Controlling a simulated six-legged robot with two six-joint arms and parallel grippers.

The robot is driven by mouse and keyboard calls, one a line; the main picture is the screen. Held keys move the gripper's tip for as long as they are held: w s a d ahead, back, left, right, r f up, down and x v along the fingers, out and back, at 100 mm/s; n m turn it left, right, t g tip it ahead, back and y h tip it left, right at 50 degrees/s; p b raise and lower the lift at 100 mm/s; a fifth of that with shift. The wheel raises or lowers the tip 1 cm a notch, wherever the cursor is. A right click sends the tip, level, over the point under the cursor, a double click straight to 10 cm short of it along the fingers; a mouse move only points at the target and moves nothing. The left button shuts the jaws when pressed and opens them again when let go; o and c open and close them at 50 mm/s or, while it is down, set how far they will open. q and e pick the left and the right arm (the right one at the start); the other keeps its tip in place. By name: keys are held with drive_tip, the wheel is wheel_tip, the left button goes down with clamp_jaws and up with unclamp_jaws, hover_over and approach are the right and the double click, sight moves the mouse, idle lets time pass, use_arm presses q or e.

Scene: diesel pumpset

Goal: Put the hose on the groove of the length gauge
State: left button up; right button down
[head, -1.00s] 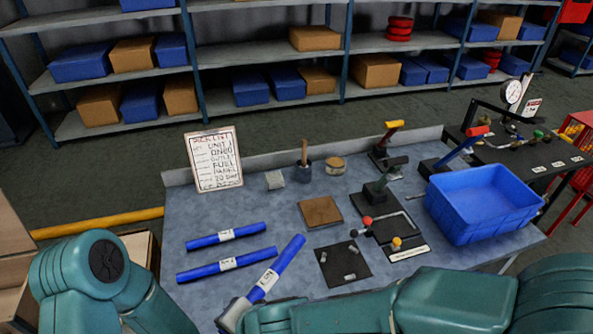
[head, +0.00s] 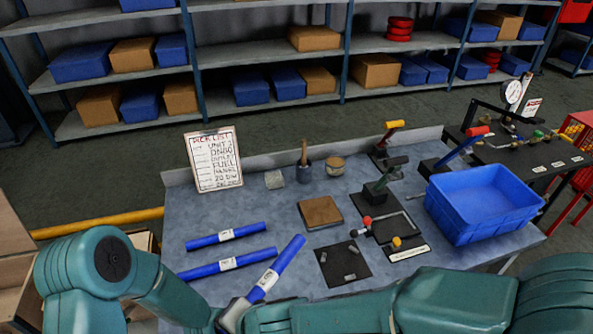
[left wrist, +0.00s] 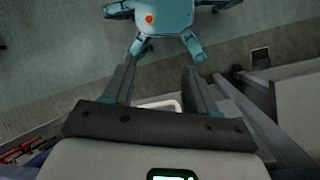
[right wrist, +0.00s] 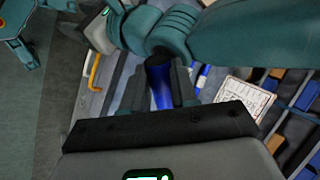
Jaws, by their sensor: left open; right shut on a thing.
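A blue hose with a white label (head: 275,270) slants over the near part of the bench. My right gripper (right wrist: 160,75) is shut on this hose, which also shows between its fingers in the right wrist view. Two more labelled blue hoses, an upper one (head: 227,236) and a lower one (head: 226,264), lie on the bench to the left. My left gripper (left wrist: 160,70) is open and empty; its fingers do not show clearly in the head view. A dark fixture with red and yellow knobs (head: 385,233) stands right of centre. I cannot tell whether it is the length gauge; no groove is discernible.
A blue crate (head: 484,203) stands at the bench's right. A dark mat with small grey parts (head: 343,265) and a brown block (head: 320,211) lie mid-bench. A clipboard (head: 214,160) stands at the back left.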

use_arm(q)
drive_tip(key=w+a+r+m+g+y, duration=0.3)
drive_tip(key=a+r+y, duration=0.1)
drive_tip(key=a+r, duration=0.2)
drive_tip(key=w+r, duration=0.2)
drive_tip(key=w, duration=0.1)
drive_tip(key=w+r+t+y, duration=0.1)
drive_tip(key=w+r, duration=0.2)
drive_tip(key=w+r+y, duration=0.1)
drive_tip(key=w+r, duration=0.1)
drive_tip(key=w, duration=0.1)
drive_tip(key=shift+w+d+r+t, duration=0.1)
drive_tip(key=shift+d+r+t, duration=0.15)
drive_tip(key=shift+d+t, duration=0.1)
drive_tip(key=w+d+r+n+t, duration=0.1)
drive_tip(key=w+d+r, duration=0.2)
drive_tip(key=w+r, duration=0.35)
wheel_tip(320, 180, up, 10)
drive_tip(key=m+t, duration=0.2)
hover_over(278, 268)
drive_tip(key=shift+w+r+g+h, duration=0.1)
drive_tip(key=shift+w+g+h, duration=0.15)
drive_tip(key=shift+h, duration=0.05)
drive_tip(key=shift+s+d+f, duration=0.15)
drive_tip(key=shift+f, duration=0.05)
drive_tip(key=shift+a+f, duration=0.2)
drive_tip(key=shift+f, duration=0.15)
